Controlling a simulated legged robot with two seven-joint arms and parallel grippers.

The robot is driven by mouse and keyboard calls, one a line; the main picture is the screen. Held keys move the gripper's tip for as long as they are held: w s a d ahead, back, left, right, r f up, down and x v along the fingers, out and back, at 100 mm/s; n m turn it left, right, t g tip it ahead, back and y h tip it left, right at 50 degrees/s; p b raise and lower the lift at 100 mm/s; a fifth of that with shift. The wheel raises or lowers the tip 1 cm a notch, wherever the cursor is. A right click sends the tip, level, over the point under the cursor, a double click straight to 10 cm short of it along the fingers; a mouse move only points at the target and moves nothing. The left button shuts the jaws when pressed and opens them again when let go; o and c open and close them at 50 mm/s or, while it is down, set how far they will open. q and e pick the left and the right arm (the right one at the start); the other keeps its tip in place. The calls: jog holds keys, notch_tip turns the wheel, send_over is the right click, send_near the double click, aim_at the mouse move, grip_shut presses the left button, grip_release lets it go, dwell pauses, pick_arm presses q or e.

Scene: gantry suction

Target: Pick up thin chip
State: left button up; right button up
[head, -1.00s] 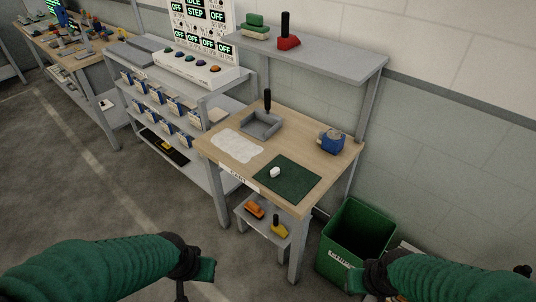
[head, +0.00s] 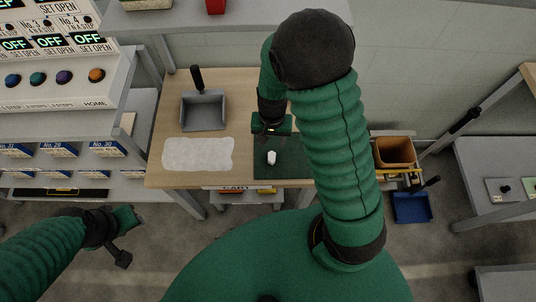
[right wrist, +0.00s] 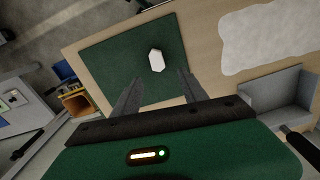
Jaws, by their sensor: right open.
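A small white piece, the likely chip (head: 272,158), lies on the dark green mat (head: 293,163) on the wooden table. It also shows in the right wrist view (right wrist: 157,60), on the mat and beyond my fingertips. My right gripper (head: 268,136) is above the mat, at the far side of the white piece. In the right wrist view my right gripper (right wrist: 160,92) has its two fingers spread with nothing between them. My left gripper (head: 122,240) hangs low at the left, away from the table; its jaws are not clear.
A grey tray (head: 204,125) and a white sheet (head: 198,154) are on the wooden table (head: 165,130) left of the mat. A control panel (head: 60,84) stands further left. A brown bin (head: 395,152) and a blue dustpan (head: 411,208) are right of my right arm.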

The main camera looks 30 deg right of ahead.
aim_at(272, 155)
notch_tip(272, 155, down, 2)
jog(key=shift+a, duration=0.15)
jog(key=f, duration=0.4)
jog(key=s+f, duration=0.1)
jog(key=shift+d+f, duration=0.2)
jog(key=shift+f, duration=0.2)
jog(key=shift+w+a+f, duration=0.1)
jog(key=shift+f, duration=0.1)
jog(key=shift+a+r, duration=0.15)
jog(key=shift+a, duration=0.05)
jog(key=shift+c, duration=1.3)
jog(key=shift+d, duration=0.1)
grip_shut()
